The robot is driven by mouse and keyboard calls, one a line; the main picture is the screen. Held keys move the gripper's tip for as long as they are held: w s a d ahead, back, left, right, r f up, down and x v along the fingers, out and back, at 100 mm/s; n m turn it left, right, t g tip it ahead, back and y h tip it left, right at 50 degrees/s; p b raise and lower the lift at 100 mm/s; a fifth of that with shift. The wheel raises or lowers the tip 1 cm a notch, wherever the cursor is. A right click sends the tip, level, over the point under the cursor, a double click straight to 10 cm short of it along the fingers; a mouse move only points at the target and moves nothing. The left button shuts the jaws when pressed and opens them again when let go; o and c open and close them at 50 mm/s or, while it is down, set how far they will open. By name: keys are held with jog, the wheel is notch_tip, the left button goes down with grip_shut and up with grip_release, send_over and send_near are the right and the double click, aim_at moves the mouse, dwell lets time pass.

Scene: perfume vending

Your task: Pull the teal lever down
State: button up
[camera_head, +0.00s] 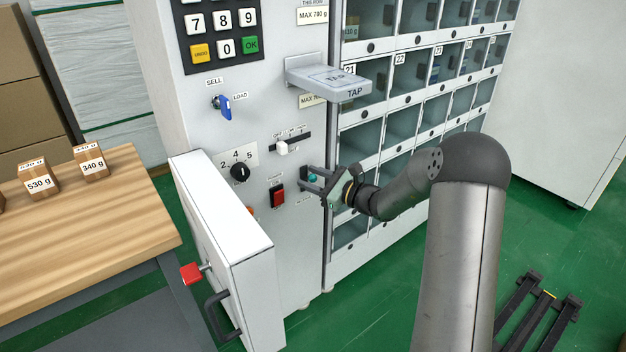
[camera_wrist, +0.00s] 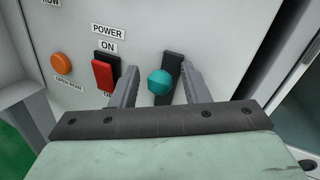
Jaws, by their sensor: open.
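The teal lever (camera_wrist: 159,82) shows in the wrist view as a round teal knob in front of a dark upright plate on the machine's front panel. My gripper (camera_wrist: 160,85) is open, with one finger on each side of the knob; I cannot tell whether either finger touches it. In the head view my gripper (camera_head: 311,179) is at the panel's right edge, and the teal knob (camera_head: 312,181) shows small between its fingers. The lever's lower part is hidden in the head view.
A red power switch (camera_wrist: 104,75) sits just left of my gripper, with an orange button (camera_wrist: 61,63) farther left. Above are a black slider with a white knob (camera_head: 282,148) and a protruding TAP shelf (camera_head: 328,80). An open white door (camera_head: 225,230) stands at lower left.

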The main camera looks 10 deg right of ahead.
grip_shut()
jog(key=shift+f, duration=0.1)
